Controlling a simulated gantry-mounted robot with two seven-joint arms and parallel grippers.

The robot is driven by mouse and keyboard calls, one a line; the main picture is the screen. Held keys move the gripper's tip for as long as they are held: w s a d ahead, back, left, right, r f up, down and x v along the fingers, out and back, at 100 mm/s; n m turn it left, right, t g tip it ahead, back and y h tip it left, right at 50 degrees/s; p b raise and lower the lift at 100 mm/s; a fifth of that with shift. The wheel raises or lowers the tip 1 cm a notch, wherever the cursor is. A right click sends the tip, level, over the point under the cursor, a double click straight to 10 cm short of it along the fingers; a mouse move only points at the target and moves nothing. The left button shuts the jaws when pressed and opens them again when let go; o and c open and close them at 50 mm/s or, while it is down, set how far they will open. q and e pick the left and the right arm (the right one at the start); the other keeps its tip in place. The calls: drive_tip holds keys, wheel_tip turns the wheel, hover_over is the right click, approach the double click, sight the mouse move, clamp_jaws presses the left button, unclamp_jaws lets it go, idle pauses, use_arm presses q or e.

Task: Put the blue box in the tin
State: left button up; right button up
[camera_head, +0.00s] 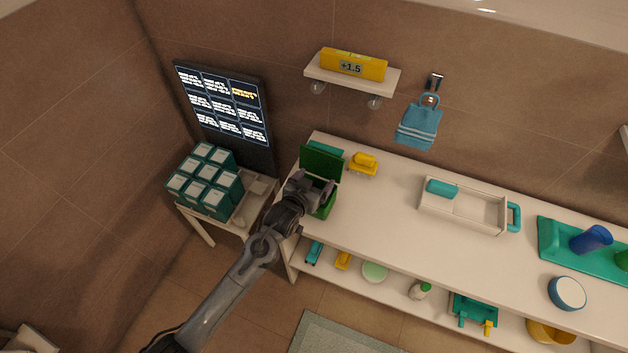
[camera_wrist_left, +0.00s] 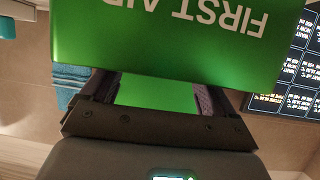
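A green tin (camera_head: 327,205) stands on the left end of the counter with its lid (camera_head: 321,162) raised. In the left wrist view the lid (camera_wrist_left: 165,45) fills the top and reads "FIRST AID" upside down. My left gripper (camera_head: 310,184) is at the tin, over its opening. Its two fingers (camera_wrist_left: 152,92) stand wide apart with only green between them; the lid hides their tips. I cannot make out which thing is the blue box. Several teal boxes with pale labels (camera_head: 205,183) stand on the side table. My right gripper is not in view.
A yellow toy (camera_head: 363,163) sits right of the tin. A pale tray (camera_head: 462,217) holds a teal block (camera_head: 441,188). A green tray (camera_head: 556,254) with a blue cup (camera_head: 591,239) stands at the right. A dark panel (camera_head: 228,110) stands behind the side table.

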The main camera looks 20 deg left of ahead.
use_arm(q)
drive_tip(key=shift+r, duration=0.45)
drive_tip(key=shift+s+r, duration=0.2)
drive_tip(key=shift+r, duration=0.1)
drive_tip(key=d+p+v, duration=0.1)
drive_tip(key=v, duration=1)
drive_tip(key=s+a+f+g, duration=0.1)
drive_tip(key=s+f+g, duration=0.1)
drive_tip(key=s, duration=0.6)
drive_tip(key=s+a+f+g, duration=0.1)
drive_tip(key=s+g, duration=0.3)
drive_tip(key=s, duration=0.4)
drive_tip(key=s+a+f+m+g+y, duration=0.1)
drive_tip(key=s+f+g, duration=0.2)
drive_tip(key=s, duration=0.5)
drive_tip(key=shift+s+a+f+g, duration=0.3)
drive_tip(key=shift+g, duration=0.1)
